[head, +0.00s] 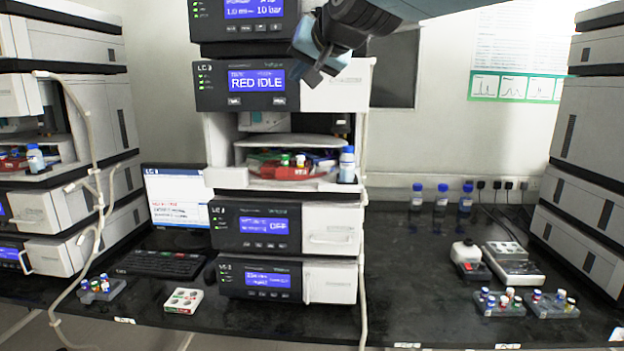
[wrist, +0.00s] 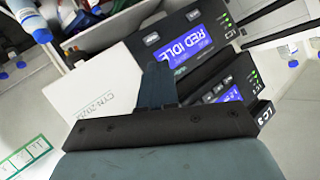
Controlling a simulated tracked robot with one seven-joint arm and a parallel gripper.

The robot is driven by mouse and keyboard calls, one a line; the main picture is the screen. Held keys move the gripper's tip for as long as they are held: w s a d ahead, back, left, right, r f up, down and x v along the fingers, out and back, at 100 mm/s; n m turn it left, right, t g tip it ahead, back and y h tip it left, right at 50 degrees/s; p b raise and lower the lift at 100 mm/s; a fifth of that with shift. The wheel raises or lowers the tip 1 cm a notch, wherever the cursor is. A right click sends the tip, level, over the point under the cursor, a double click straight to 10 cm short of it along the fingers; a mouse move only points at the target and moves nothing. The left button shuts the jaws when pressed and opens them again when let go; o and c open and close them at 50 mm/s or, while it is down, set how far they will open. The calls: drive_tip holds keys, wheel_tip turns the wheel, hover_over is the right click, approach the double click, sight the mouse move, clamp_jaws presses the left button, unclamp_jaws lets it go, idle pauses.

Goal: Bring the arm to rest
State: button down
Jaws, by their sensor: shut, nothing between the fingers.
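My gripper (head: 318,72) hangs in the upper middle of the head view, in front of the upper modules of the middle column stack (head: 232,92). Its fingers are shut with nothing between them. In the wrist view the shut gripper (wrist: 157,82) shows in front of the module whose screen reads "RED IDLE" and a white panel (wrist: 105,90). Part of my arm (head: 425,8) enters from the top right of the head view. I cannot tell whether the fingertips touch the stack's front; they appear apart from it.
An open bay with a vial carousel (head: 290,172) lies below my gripper. Other stacks stand left (head: 75,70) and right (head: 590,150). Blue-capped bottles (head: 442,197), vial racks (head: 500,303) and a small mixer (head: 513,262) are on the black bench (head: 420,290).

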drive_tip(key=s+d+f+g+h, duration=0.3)
drive_tip(key=s+d+f, duration=0.7)
drive_tip(key=d+f, duration=0.3)
drive_tip(key=s+d+f+m+g+h, duration=0.1)
drive_tip(key=s+d+f+h, duration=0.3)
drive_tip(key=s+d+f, duration=0.7)
wheel_tip(320, 180, down, 3)
drive_tip(key=shift+d+f+g, duration=0.1)
drive_tip(key=shift+d+g, duration=0.8)
drive_tip(key=shift+d, duration=0.25)
idle(0.7)
